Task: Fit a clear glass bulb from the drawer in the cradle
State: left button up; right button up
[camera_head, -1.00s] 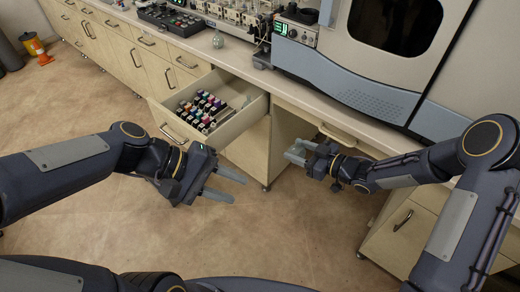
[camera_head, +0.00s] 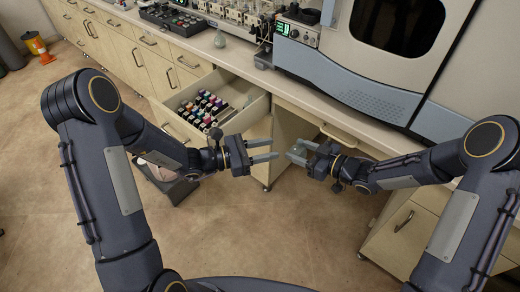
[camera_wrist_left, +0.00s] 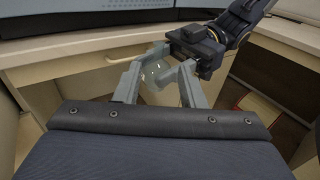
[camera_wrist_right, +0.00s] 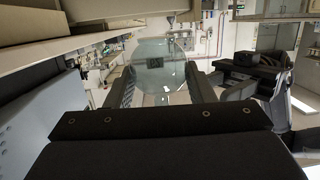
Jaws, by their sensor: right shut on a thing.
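My right gripper (camera_head: 303,156) is shut on a clear glass bulb (camera_wrist_right: 160,68), held in the air in front of the counter. The bulb also shows in the left wrist view (camera_wrist_left: 157,75), between the tips of my left fingers as seen from there. My left gripper (camera_head: 276,158) is open, its two fingers apart and pointing at the right gripper. Whether the left fingers touch the bulb I cannot tell. The open drawer (camera_head: 238,124) stands behind and left of the grippers. I cannot make out the cradle for certain.
Several small coloured-capped items (camera_head: 203,107) stand in the drawer. A small glass vessel (camera_head: 220,40) stands on the counter (camera_head: 245,62). A large grey instrument (camera_head: 350,80) fills the right of the counter.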

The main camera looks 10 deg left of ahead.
aim_at(298, 144)
pick_arm(q)
jog(key=x, duration=1)
jog(key=shift+d, duration=0.2)
jog(key=shift+c, duration=0.3)
grip_shut()
pick_arm(e)
jog(key=o, duration=1)
jog(key=shift+o, duration=0.2)
jog(key=shift+d, duration=0.1)
